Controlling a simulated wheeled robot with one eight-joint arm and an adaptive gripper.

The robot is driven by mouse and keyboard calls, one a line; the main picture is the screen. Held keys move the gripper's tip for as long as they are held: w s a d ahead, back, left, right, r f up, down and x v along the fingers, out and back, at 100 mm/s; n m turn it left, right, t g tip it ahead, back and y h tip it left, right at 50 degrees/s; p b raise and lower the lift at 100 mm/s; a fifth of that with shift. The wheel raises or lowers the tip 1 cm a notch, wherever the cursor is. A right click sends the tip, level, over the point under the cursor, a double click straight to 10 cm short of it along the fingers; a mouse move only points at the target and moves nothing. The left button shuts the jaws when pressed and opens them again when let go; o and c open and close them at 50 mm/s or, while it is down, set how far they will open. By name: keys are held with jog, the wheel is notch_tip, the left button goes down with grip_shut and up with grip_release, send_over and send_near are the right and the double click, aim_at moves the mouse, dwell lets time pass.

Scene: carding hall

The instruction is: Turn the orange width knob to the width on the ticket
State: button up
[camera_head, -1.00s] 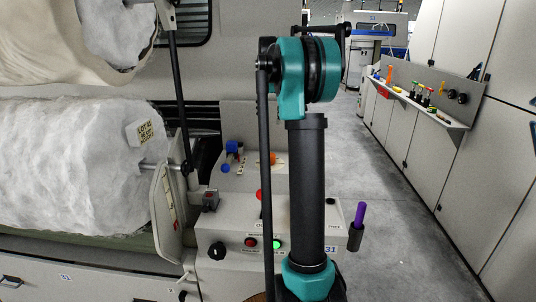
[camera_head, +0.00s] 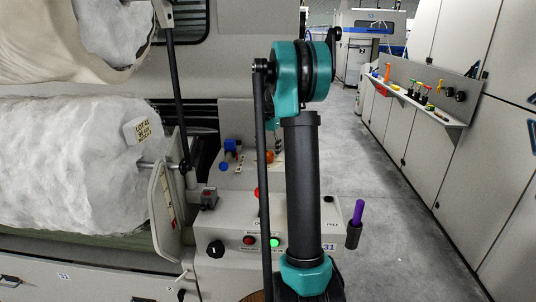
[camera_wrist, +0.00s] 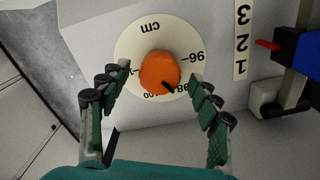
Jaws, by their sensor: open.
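In the wrist view the orange width knob (camera_wrist: 160,72) sits on a round cream dial plate (camera_wrist: 128,48) marked "cm", "96", "98" and "100", seen upside down. Its black pointer mark faces lower right, close to the 98. My gripper (camera_wrist: 154,80) is open, with one green-padded finger on each side of the dial; I see no contact with the knob. The knob (camera_head: 270,156) also shows in the head view beside my arm.
Beside the dial are a blue block with a red lever (camera_wrist: 300,48) and a strip numbered 1, 2, 3 (camera_wrist: 242,40). The control box (camera_head: 225,228) carries red and green buttons and a black knob. A purple-handled tool (camera_head: 358,212) stands at right. The aisle is clear.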

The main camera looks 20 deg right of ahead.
jog(key=shift+f, duration=0.75)
jog(key=shift+c, duration=0.5)
jog(key=c, duration=1.1)
jog(key=shift+o, duration=0.2)
jog(key=n, duration=1.1)
jog(key=shift+n, duration=0.4)
